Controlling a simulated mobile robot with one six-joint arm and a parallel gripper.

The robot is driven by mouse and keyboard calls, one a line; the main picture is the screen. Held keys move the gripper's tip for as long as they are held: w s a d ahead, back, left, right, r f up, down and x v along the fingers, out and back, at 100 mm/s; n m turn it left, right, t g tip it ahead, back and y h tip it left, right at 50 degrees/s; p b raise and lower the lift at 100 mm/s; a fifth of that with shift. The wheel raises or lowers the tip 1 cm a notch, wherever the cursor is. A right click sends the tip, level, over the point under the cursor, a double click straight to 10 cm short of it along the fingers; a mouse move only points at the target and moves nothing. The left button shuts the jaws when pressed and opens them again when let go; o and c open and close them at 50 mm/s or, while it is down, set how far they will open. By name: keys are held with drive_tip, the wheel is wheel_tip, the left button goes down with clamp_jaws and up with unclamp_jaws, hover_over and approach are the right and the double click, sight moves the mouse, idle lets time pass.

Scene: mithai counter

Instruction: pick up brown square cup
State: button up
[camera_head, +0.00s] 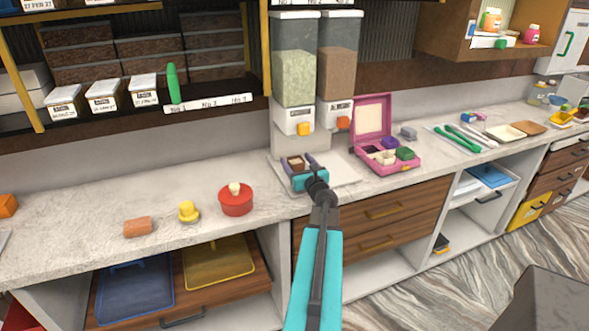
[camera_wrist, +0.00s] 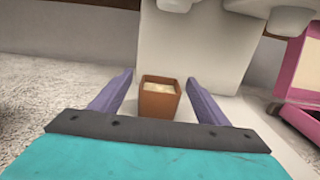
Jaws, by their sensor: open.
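The brown square cup (camera_wrist: 159,98) stands upright on the white base of the dispenser, with something pale inside it. It also shows in the head view (camera_head: 296,162), just past my gripper. My gripper (camera_head: 303,164) reaches over the counter to it. In the wrist view my gripper (camera_wrist: 157,88) is open, with one purple finger on each side of the cup. Gaps show between the cup and both fingers.
The dispenser (camera_head: 295,75) with two clear bins rises right behind the cup. An open pink box (camera_head: 372,115) stands to the right.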

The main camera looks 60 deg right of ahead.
sight(293, 157)
drive_tip(key=shift+p+x, duration=1.1)
drive_tip(key=shift+x, duration=1.5)
drive_tip(key=shift+f, duration=0.1)
drive_tip(key=c, duration=1.3)
